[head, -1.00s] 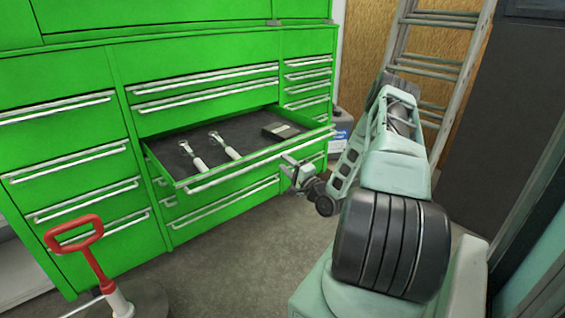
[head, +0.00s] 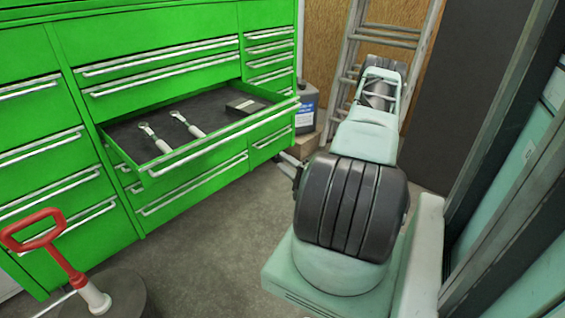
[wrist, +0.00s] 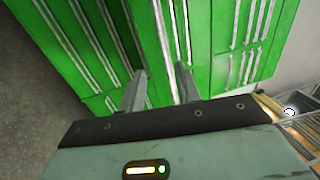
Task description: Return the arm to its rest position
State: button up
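My arm (head: 365,140) stands folded up on its base at the right of the head view. My gripper (wrist: 160,88) shows in the wrist view with its two fingers apart and nothing visible between them. It points toward the green cabinet fronts and appears clear of them. In the head view the gripper is mostly hidden behind the arm; only a small part shows left of the dark joint.
A green tool cabinet (head: 60,120) fills the left, with one drawer (head: 120,130) pulled out holding two wrenches (head: 155,138) and a dark box (head: 246,104). A ladder (head: 420,45) leans behind the arm. A red-handled stand (head: 68,262) is at lower left. Grey floor is clear between.

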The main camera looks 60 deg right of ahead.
dwell(0.4)
jog(key=w+a+r+n+g+y, duration=0.1)
jog(key=w+a+n+g+y, duration=0.15)
jog(key=w+n, duration=0.3)
jog(key=w+a+n+g+y, duration=0.25)
jog(key=w+n+g, duration=0.2)
jog(key=w, duration=0.25)
jog(key=w+a+r+n+g+h, duration=0.1)
jog(key=w+a+r+n+g, duration=0.1)
jog(key=a+r+n+g, duration=0.65)
jog(key=s+a+r+n+g, duration=0.1)
jog(key=s+a+r+n, duration=0.2)
jog(key=s+a, duration=0.7)
jog(key=s+a+r+n+g+y, duration=0.15)
jog(key=s+a+n, duration=0.35)
jog(key=a, duration=1)
jog(key=s+a+r+n+g, duration=0.2)
jog(key=s+a+r, duration=0.2)
jog(key=s+a, duration=0.65)
notch_tip(320, 180, up, 14)
jog(key=w+a+p, duration=0.1)
jog(key=w+p, duration=0.1)
jog(key=p, duration=1.2)
jog(key=shift+a+f, duration=0.2)
jog(key=shift+a, duration=0.15)
